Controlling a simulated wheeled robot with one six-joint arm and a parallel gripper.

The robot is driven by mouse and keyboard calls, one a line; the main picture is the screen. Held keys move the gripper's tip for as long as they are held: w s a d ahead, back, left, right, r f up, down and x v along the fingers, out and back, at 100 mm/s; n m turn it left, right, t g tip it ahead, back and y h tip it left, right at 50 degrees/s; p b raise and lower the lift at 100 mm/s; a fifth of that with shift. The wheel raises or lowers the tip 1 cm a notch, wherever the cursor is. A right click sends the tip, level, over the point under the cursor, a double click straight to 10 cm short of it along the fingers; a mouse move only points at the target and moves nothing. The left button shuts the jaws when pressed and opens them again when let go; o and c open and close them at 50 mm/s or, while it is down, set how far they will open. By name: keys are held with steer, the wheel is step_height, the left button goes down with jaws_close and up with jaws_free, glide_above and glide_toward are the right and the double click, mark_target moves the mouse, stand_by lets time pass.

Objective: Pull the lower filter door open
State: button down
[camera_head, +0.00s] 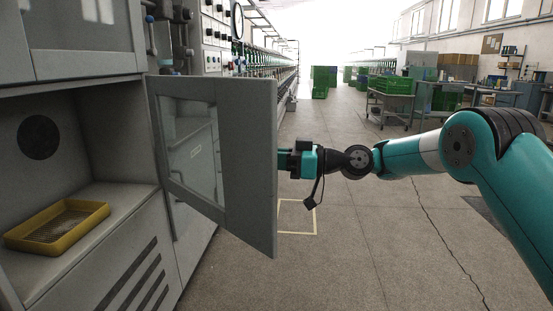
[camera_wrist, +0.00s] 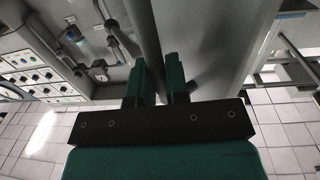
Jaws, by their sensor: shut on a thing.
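The lower filter door (camera_head: 248,160) is a grey framed panel with a window, hinged at its left and swung well out from the cabinet. My gripper (camera_head: 284,160) is at the door's free right edge, with its fingertips hidden behind the panel in the head view. In the wrist view my gripper (camera_wrist: 160,80) has its two teal fingers closed around a grey bar-shaped handle (camera_wrist: 148,38). The door's handle is hidden in the head view.
The open compartment holds a yellow tray (camera_head: 60,226) with a mesh bottom. A closed upper door (camera_head: 85,38) is above it. The concrete floor (camera_head: 365,240) right of the door is clear. Green crates (camera_head: 393,84) and benches stand farther back.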

steer(key=c, duration=1.1)
jaws_free()
steer(key=shift+a+r, duration=0.1)
steer(key=shift+a, duration=0.2)
steer(key=shift+c, duration=0.2)
steer(key=shift+d, duration=0.3)
steer(key=s+d+b, duration=0.1)
steer(key=d+b, duration=0.6)
steer(key=b, duration=0.5)
steer(key=shift+d, duration=0.1)
